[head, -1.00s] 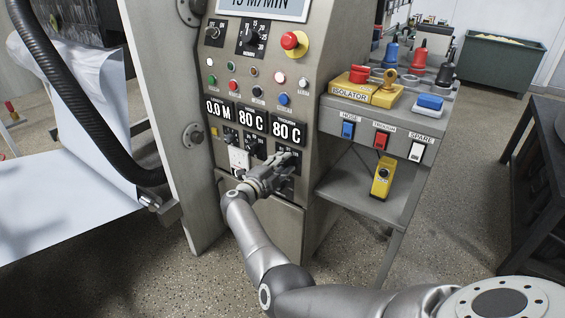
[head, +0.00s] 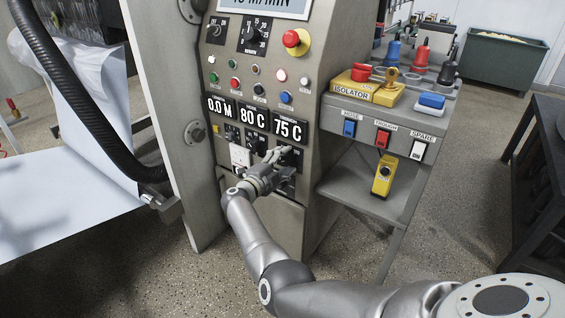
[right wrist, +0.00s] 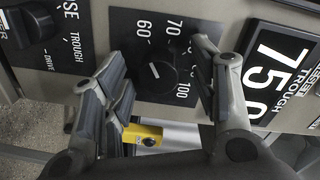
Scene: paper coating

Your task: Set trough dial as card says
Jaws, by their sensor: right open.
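My right gripper (head: 281,161) is at the lower part of the machine panel, in front of the dial under the right-hand display. In the right wrist view its two open fingers stand on either side of the round black trough dial (right wrist: 155,76), which has white numbers including 60, 70 and 100 around it. Whether the fingers touch the knob I cannot tell. The trough display (head: 289,131) reads 75 C; it also shows in the right wrist view (right wrist: 282,76). I cannot make out a readable card. My left gripper is not in view.
The middle display (head: 254,119) reads 80 C and the left one (head: 220,107) 0.0 M. A red emergency button (head: 292,39) is higher on the panel. A grey side bench (head: 345,180) with a yellow isolator box (head: 368,91) and switches stands close right.

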